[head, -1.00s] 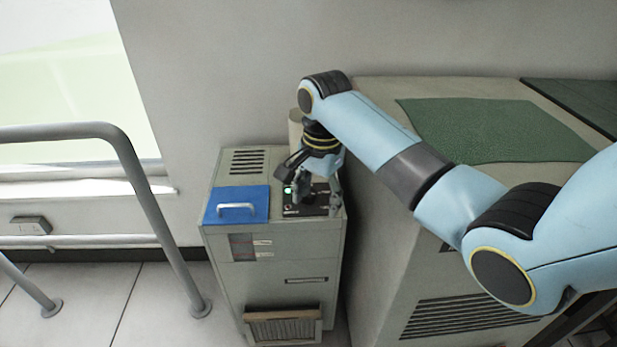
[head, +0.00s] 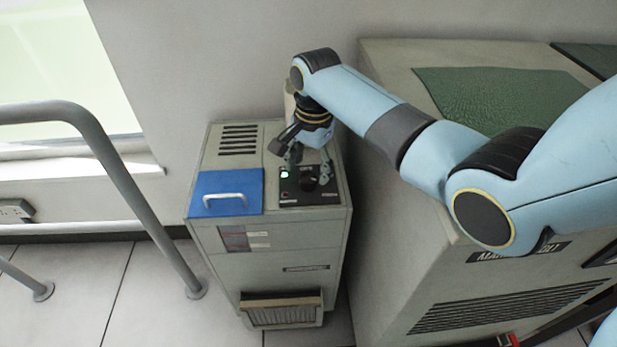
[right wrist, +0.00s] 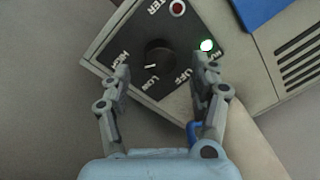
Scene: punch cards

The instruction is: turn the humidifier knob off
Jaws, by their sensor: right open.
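The humidifier is a grey-beige cabinet (head: 270,262) with a black control panel (head: 322,198) on its top. The round dark knob (head: 309,184) sits on that panel. In the right wrist view the knob (right wrist: 160,55) has a white mark pointing between the HIGH and LOW labels; OFF is on its other side. A green lamp (right wrist: 207,45) beside it is lit. My right gripper (head: 308,172) is open above the panel. In the right wrist view its fingers (right wrist: 163,72) are apart, either side of the knob in the picture, with nothing between them. My left gripper is not in view.
A blue lid (head: 220,208) with a silver handle lies left of the panel. A large beige cabinet (head: 440,235) with a green mat (head: 500,98) stands close on the right. A grey rail (head: 150,205) stands on the left. A wall is behind.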

